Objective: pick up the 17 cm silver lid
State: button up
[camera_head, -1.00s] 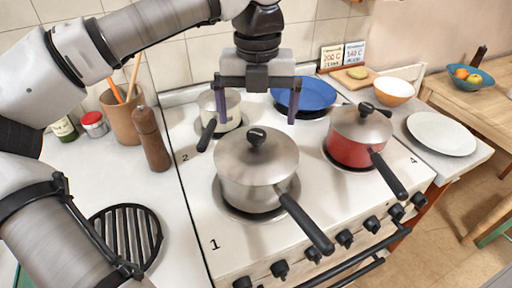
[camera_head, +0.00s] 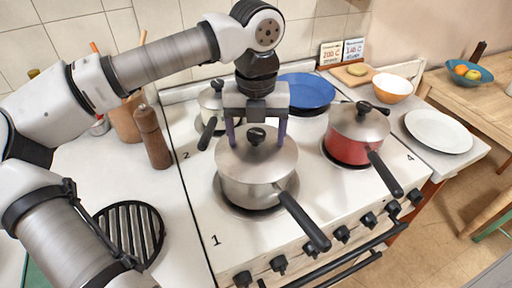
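A silver lid (camera_head: 270,158) with a black knob (camera_head: 257,135) sits on the silver pot (camera_head: 257,192) at the front left of the stove. Its size cannot be read. My gripper (camera_head: 256,142) points down at this lid, open. Its two purple fingers stand apart on either side of the knob in the head view, tips near the lid's far part. Whether the fingers touch the lid cannot be told. Another silver lid (camera_head: 350,122) covers the red pot (camera_head: 350,149), and a smaller lidded pot (camera_head: 214,108) stands behind, partly beside my gripper.
Black pot handles (camera_head: 304,220) reach toward the stove's front edge. A blue plate (camera_head: 306,90) lies on the back right burner. A wooden pepper mill (camera_head: 152,138) and a black grate (camera_head: 130,230) are on the left counter. A white plate (camera_head: 440,132) is at right.

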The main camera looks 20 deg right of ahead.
jog(key=shift+s+f, duration=0.15)
jog(key=shift+s, duration=0.05)
jog(key=c, duration=1.4)
jog(key=shift+o, duration=0.2)
